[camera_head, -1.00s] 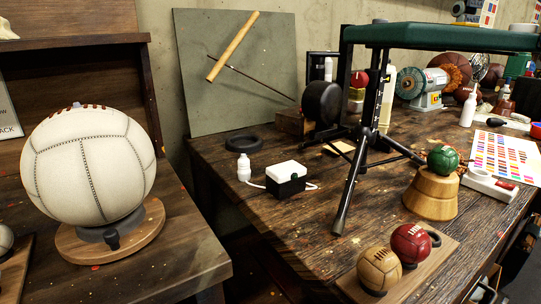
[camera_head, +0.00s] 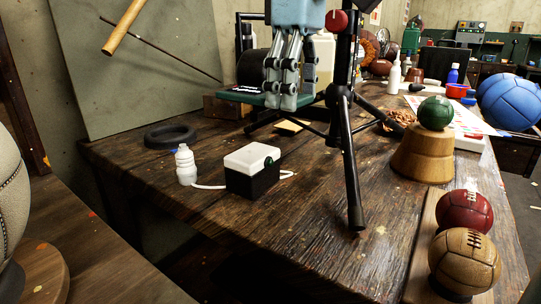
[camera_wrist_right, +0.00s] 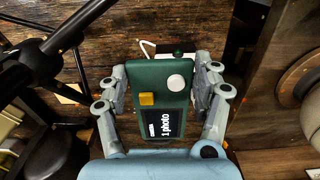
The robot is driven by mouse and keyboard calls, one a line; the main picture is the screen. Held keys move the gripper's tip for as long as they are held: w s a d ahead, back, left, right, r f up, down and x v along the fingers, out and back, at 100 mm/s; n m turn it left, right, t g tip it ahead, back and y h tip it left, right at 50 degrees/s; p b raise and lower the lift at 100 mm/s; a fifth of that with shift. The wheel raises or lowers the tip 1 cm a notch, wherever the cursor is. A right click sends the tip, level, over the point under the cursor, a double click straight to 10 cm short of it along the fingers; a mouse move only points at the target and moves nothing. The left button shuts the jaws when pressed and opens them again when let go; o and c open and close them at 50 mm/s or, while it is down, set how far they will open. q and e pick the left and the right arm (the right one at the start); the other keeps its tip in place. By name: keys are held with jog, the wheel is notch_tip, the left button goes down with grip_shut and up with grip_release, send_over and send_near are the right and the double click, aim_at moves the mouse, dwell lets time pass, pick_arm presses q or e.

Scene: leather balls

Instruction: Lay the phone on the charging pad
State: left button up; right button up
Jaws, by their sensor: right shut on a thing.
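In the right wrist view the phone (camera_wrist_right: 160,88) lies between the fingers of the gripper (camera_wrist_right: 160,85), with a white disc, a yellow button and a screen reading "1 photo". A white-topped black block with a white cable, apparently the charging pad (camera_head: 252,157), stands apart and lower on the table. The phone partly hides it in the wrist view. My left gripper is not in view.
A white bottle (camera_head: 186,166) and black ring (camera_head: 171,135) stand left of the block. A black tripod leg (camera_head: 350,175) stands to its right. A wooden stand (camera_head: 422,155) with a green ball and two small balls are farther right. Table before the block is clear.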

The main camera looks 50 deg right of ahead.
notch_tip(320, 180, down, 4)
jog(key=shift+w+r+b, duration=0.1)
jog(key=shift+r+b, duration=0.05)
jog(key=shift+b, duration=0.2)
notch_tip(320, 180, down, 4)
jog(key=shift+r+b, duration=0.1)
jog(key=shift+b, duration=0.5)
jog(key=shift+f, duration=0.25)
jog(key=shift+f, duration=0.15)
jog(key=o, duration=1.3)
